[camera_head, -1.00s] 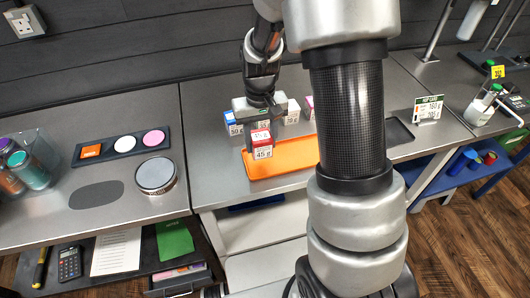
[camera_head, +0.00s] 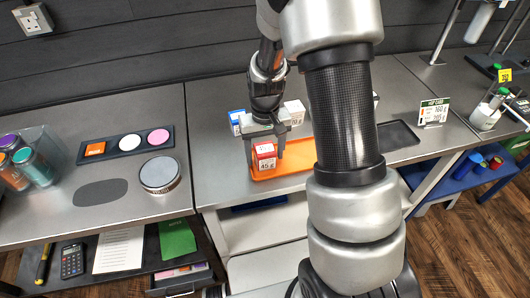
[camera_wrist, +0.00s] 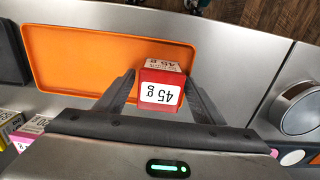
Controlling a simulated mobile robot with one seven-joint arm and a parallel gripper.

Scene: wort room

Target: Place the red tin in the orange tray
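The red tin (camera_head: 266,158) is a small block with a white "45 g" label. It is at the left end of the flat orange tray (camera_head: 297,163), inside its outline. In the wrist view the red tin (camera_wrist: 165,78) is over the tray's corner, with the orange tray (camera_wrist: 75,52) stretching left. My gripper (camera_head: 265,150) is low over the tin, one finger on each side. In the wrist view my gripper (camera_wrist: 162,82) shows narrow gaps between fingers and tin, so it looks open around it. The tin's underside is hidden.
Blue-topped (camera_head: 236,121) and pale (camera_head: 294,112) labelled tins stand behind the tray. A dark pad (camera_head: 397,134) and a price sign (camera_head: 433,110) are to the right. A round grey-topped canister (camera_head: 160,174) and a dark palette (camera_head: 127,144) are on the left counter.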

